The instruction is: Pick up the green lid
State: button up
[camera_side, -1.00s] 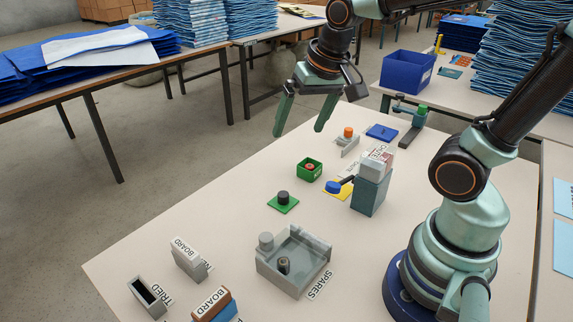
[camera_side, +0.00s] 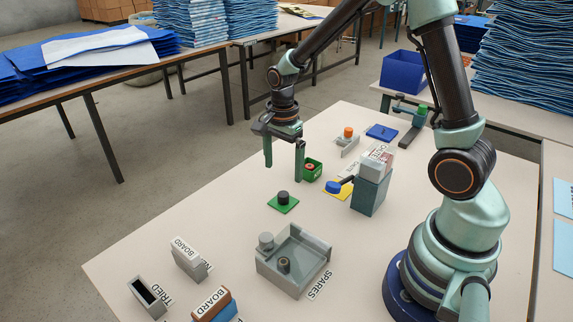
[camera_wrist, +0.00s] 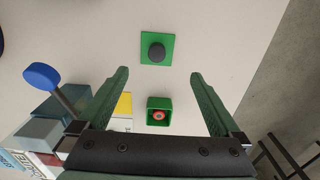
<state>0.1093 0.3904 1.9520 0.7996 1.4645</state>
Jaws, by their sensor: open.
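The green lid (camera_side: 283,205) is a flat green square with a dark round knob, lying on the table in front of the green box (camera_side: 315,172). In the wrist view, the lid (camera_wrist: 157,48) lies just beyond my fingertips, roughly centred between them. The green box (camera_wrist: 158,112) is uncovered, with a reddish round piece inside. It sits between my fingers in the wrist view. My gripper (camera_side: 284,172) is open and empty, fingers pointing down, above the table near the lid and box. In the wrist view, the gap between the fingers (camera_wrist: 159,74) is wider than the lid.
A grey block with a blue-ended arm (camera_side: 370,193) and a yellow plate (camera_side: 346,190) stand right of the box. The grey spares tray (camera_side: 292,262) is in front. A blue plate (camera_side: 381,132) lies behind. The table left of the lid is clear.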

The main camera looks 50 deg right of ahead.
aim_at(284, 193)
notch_tip(284, 193, down, 3)
jog(key=shift+f, duration=0.1)
jog(key=shift+s+a+f, duration=0.15)
jog(key=shift+f, duration=1.15)
jog(key=shift+s+a+f, duration=0.1)
jog(key=shift+s+f, duration=0.05)
jog(key=shift+f, duration=1.1)
jog(key=c, duration=1.3)
jog(key=shift+o, duration=0.2)
